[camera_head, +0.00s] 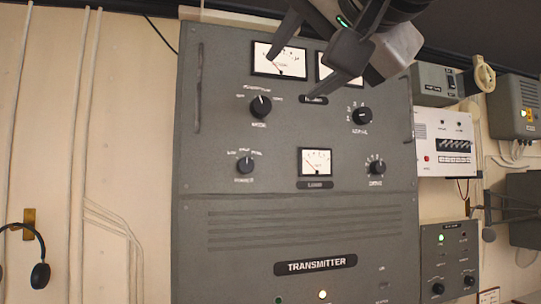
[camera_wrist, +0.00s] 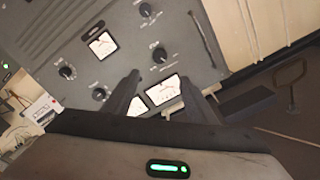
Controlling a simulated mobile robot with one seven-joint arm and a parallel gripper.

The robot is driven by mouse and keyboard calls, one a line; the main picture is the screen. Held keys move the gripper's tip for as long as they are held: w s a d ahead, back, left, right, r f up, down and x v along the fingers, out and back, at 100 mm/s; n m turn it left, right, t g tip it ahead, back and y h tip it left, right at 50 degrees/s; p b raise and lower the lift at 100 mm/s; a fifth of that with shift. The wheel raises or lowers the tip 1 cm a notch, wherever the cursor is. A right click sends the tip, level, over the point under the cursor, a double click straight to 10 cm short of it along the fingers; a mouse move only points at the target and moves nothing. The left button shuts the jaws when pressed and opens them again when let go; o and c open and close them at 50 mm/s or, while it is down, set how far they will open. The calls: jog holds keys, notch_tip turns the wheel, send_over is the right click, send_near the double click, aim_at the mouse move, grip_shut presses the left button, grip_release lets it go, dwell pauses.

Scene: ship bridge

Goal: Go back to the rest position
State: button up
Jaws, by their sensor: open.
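My gripper (camera_head: 318,50) is at the top of the head view, in front of the upper part of the grey transmitter cabinet (camera_head: 230,180). Its two dark fingers are spread apart with nothing between them, and they partly cover the two upper meters. In the wrist view my gripper (camera_wrist: 155,92) also shows open, its fingers pointing at the panel (camera_wrist: 130,55). I cannot tell how far the fingertips are from the panel face.
The cabinet carries several knobs (camera_head: 260,107), a lower meter (camera_head: 316,161) and a vertical handle (camera_head: 198,95). A headset (camera_head: 40,272) hangs on the wall at left. A white switch box (camera_head: 443,145) and grey boxes (camera_head: 515,105) are at right. Pipes run down the left wall.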

jog(key=shift+w, duration=0.1)
jog(key=w+d+f+n+g+h+p, duration=0.1)
jog(key=w+d+f+g+h+p, duration=0.15)
jog(key=f, duration=0.85)
jog(key=w+d+f+n+g+h+p, duration=0.1)
jog(key=d+f+g+p, duration=0.2)
jog(key=f, duration=0.7)
jog(key=s+d+f+n+g+p, duration=0.1)
jog(key=s+f+g, duration=0.1)
jog(key=f, duration=0.5)
jog(key=s+d+f+n+g+h+p, duration=0.1)
jog(key=s+f+g+p, duration=0.1)
jog(key=s+f, duration=0.2)
jog(key=s+d+f+g+p, duration=0.2)
jog(key=s+f, duration=0.1)
jog(key=f, duration=0.7)
jog(key=shift+s+f+n, duration=0.25)
jog(key=shift+f+n, duration=0.15)
jog(key=shift+h, duration=0.25)
